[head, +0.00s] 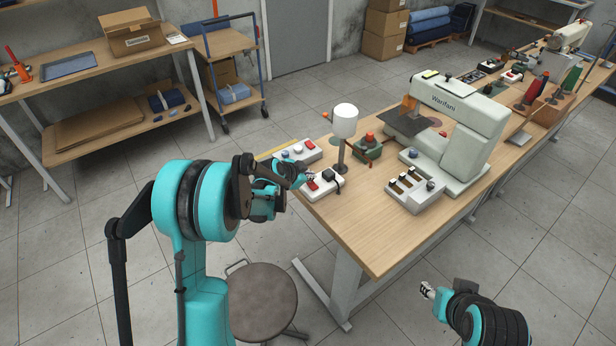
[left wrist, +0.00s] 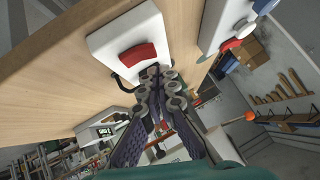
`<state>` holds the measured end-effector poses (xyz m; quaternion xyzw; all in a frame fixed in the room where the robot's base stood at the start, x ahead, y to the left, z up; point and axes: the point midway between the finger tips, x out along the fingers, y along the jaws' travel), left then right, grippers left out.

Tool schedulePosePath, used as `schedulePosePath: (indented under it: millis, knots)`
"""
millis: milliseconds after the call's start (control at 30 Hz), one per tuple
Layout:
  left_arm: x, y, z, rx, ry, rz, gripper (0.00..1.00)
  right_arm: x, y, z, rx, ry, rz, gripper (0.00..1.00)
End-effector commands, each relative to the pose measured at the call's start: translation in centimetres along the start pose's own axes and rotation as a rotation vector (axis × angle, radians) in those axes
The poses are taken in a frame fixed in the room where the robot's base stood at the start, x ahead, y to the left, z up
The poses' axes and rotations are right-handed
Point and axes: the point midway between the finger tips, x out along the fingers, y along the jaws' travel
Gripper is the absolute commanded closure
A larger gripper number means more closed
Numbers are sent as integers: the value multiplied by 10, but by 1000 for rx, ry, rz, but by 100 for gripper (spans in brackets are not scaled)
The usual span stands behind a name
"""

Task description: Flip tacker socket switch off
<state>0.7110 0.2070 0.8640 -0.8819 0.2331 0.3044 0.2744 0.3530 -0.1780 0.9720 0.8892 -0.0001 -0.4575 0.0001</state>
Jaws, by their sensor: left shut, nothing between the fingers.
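A white socket block with a red rocker switch (head: 313,185) sits at the near left corner of the wooden table, with a black plug (head: 327,175) on it. In the left wrist view the red rocker (left wrist: 138,58) is large on the white block (left wrist: 152,24). My left gripper (head: 303,179) is at the switch's left side; in the left wrist view its closed fingertips (left wrist: 163,76) are just beside the rocker. I cannot tell whether they touch it. The rocker's tilt is unclear. My right gripper (head: 428,291) is low beside the table, away from the switch; its finger gap is too small to judge.
A white button box (head: 298,151) stands just behind the socket block. A white-topped lamp (head: 345,122) and a green box with a red knob (head: 367,146) stand to the right. Farther right is the large machine (head: 455,120). A round stool (head: 262,300) stands below the left arm.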

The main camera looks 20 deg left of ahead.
Motion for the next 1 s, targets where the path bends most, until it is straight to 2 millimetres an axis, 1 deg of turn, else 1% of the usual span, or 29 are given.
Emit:
schedulePosePath:
  millis: [33, 133, 533, 667, 1000]
  knots:
    - [5, 0, 5, 0, 0, 0, 100, 3, 0, 2, 0, 0, 0, 60]
    - [8, 0, 8, 0, 0, 0, 100, 5, 0, 3, 0, 0, 0, 60]
    - [9, -1, 10, -6, 0, 5, 100, 5, 0, 3, 0, 0, 0, 60]
    - [16, -6, 17, -82, -1, 76, 100, 6, 0, 4, 0, 0, 0, 60]
    - [14, -1, 14, -72, -1, 71, 100, 6, 0, 4, 0, 0, 0, 60]
